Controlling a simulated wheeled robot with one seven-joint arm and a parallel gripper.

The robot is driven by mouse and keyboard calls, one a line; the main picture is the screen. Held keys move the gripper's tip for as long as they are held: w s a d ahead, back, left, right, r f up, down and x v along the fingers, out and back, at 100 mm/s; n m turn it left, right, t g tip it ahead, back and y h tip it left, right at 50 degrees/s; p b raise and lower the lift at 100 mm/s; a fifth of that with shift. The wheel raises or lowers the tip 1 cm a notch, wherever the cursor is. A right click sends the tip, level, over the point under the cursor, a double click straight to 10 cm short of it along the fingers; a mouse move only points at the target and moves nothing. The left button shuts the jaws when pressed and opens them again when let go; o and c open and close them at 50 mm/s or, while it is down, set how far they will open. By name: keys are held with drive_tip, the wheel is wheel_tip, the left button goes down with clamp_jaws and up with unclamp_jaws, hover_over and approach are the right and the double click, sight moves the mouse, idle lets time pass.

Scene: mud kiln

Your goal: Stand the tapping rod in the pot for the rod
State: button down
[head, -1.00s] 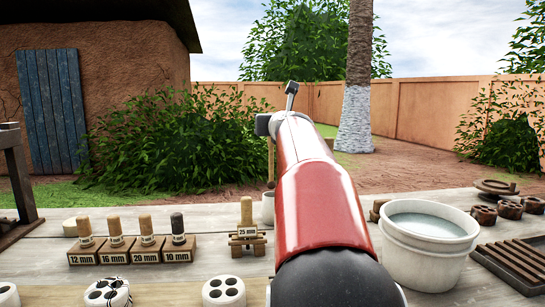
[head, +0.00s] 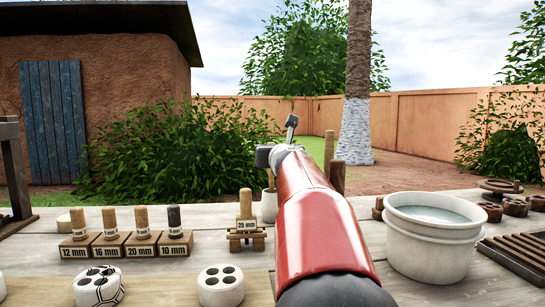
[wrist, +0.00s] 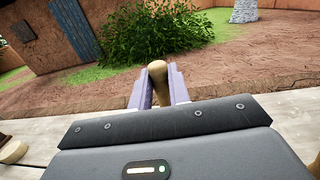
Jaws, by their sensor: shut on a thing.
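The tapping rod (wrist: 157,72), a wooden rod with a rounded end, sits between the two fingers of my gripper (wrist: 156,92) in the wrist view. The gripper is shut on it. In the head view my red arm hides the fingers. A short length of the rod (head: 271,180) shows below my grey wrist, over a small whitish pot (head: 269,206), which is partly behind my arm. The rod appears upright and meets the pot's mouth in the picture. I cannot tell whether its lower end is inside or how deep.
Labelled wooden blocks with plugs (head: 126,243) stand at left, and a 25 mm one (head: 246,235) near the pot. White pierced cylinders (head: 221,287) lie in front. A white water bucket (head: 432,245) and a slatted tray (head: 515,258) are at right. Wooden posts (head: 338,177) rise beside my arm.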

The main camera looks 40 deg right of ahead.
drive_tip(key=c, duration=1.3)
unclamp_jaws()
drive_tip(key=v, duration=1.2)
drive_tip(key=shift+b, duration=0.3)
drive_tip(key=shift+a, duration=0.1)
